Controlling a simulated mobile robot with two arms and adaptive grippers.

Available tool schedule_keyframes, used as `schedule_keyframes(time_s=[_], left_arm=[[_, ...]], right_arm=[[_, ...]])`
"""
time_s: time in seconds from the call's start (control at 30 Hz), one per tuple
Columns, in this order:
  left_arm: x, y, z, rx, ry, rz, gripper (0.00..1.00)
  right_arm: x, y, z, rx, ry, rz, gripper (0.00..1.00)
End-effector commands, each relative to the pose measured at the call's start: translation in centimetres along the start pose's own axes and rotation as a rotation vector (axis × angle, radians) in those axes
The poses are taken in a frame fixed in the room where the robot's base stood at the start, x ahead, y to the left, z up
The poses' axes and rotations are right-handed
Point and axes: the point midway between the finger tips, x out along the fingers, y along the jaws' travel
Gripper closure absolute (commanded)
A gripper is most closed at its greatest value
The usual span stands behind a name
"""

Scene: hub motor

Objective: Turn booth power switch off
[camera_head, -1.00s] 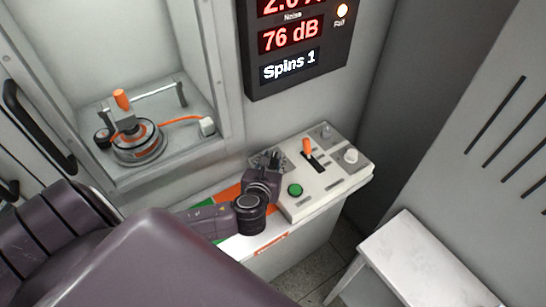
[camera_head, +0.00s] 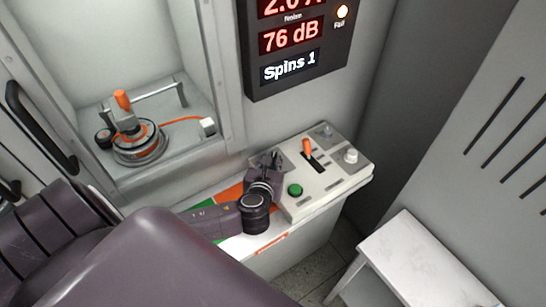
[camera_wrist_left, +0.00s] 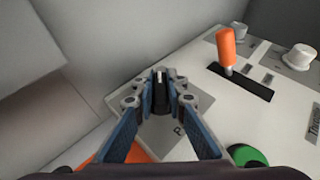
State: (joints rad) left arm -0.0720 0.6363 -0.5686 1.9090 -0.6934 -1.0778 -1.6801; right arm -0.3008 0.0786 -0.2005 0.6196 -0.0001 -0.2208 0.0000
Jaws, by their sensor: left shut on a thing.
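The control panel (camera_head: 330,188) is a pale sloped box. The power switch (camera_wrist_left: 160,92) is a small dark toggle with a light strip at its left end, on a grey plate marked with a "P". In the left wrist view it stands between the fingertips of my left gripper (camera_wrist_left: 159,98), which is shut on it. In the head view my left gripper (camera_head: 271,163) is at the panel's left end, and the switch is mostly hidden by it. My right gripper is not in view.
A green button (camera_head: 295,190), an orange-handled lever (camera_head: 307,148) and a white knob (camera_head: 351,156) sit close by on the panel. A hub motor (camera_head: 140,143) stands in the booth at left. A display (camera_head: 291,40) hangs above. A white stool (camera_head: 410,262) is at lower right.

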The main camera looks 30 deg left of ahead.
Motion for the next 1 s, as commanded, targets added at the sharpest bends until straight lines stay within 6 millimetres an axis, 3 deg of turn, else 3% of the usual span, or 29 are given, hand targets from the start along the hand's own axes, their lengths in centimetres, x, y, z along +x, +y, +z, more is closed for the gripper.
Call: schedule_keyframes(time_s=[0.6,1.0], left_arm=[[-0.2,-0.4,0.2,-0.18,0.005,0.426,1.0],[0.1,-0.4,-0.1,-0.323,0.003,0.778,1.0]], right_arm=[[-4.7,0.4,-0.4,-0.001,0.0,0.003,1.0],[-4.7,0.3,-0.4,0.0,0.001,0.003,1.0]])
